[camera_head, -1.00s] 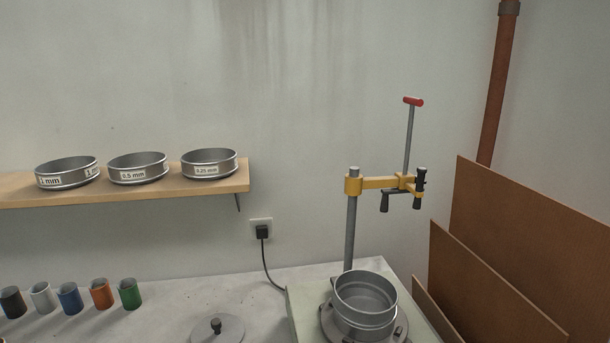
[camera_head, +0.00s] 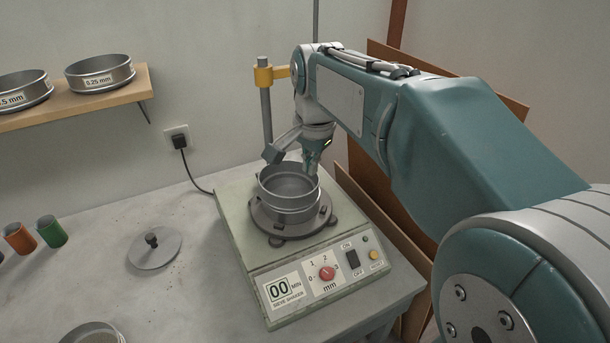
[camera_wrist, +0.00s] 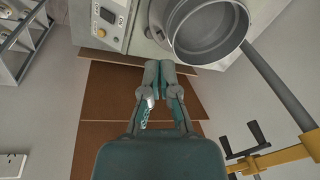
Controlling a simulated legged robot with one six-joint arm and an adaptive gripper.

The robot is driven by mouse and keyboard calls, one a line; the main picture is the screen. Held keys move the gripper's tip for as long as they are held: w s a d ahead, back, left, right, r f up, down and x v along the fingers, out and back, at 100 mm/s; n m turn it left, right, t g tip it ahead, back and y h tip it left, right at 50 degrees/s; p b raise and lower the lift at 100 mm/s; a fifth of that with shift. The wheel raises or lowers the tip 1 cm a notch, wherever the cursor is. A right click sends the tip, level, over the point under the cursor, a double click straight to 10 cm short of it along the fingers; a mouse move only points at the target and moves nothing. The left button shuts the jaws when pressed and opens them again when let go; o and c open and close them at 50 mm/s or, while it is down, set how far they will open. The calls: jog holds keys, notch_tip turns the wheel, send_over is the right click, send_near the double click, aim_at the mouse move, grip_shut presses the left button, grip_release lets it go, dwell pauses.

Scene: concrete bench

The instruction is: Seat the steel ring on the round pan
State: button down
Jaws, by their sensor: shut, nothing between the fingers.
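The steel ring (camera_head: 283,202) stands over the round pan (camera_head: 292,219) on the shaker's round plate. I cannot tell whether its lower edge lies level on the pan all round. In the wrist view the open-topped ring (camera_wrist: 208,52) is at the upper right. My gripper (camera_head: 311,168) points down at the far right rim of the ring, and overlaps it in the head view. In the wrist view my gripper (camera_wrist: 166,66) has its fingers together and empty, to the left of and apart from the ring's outline.
The sieve shaker (camera_head: 245,240) stands on the concrete bench (camera_head: 190,285). A yellow clamp (camera_head: 270,75) on a post rises behind it. A knobbed lid (camera_head: 155,252) lies to the left. Brown boards (camera_head: 372,215) lean at the right. Sieves (camera_head: 100,75) stand on a shelf.

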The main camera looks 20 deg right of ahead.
aim_at(307, 182)
jog(key=w+f+m+g, duration=0.1)
jog(key=w+f+m, duration=0.25)
jog(key=w, duration=0.35)
jog(key=w+f+m+g, duration=0.1)
jog(key=w+f+m, duration=0.1)
jog(key=w+m, duration=0.3)
jog(key=shift+n, duration=0.35)
jog(key=f, duration=0.3)
jog(key=w+f, duration=0.1)
jog(key=f, duration=0.6)
jog(key=shift+w, duration=0.15)
jog(key=d, duration=0.3)
jog(key=shift+d, duration=0.55)
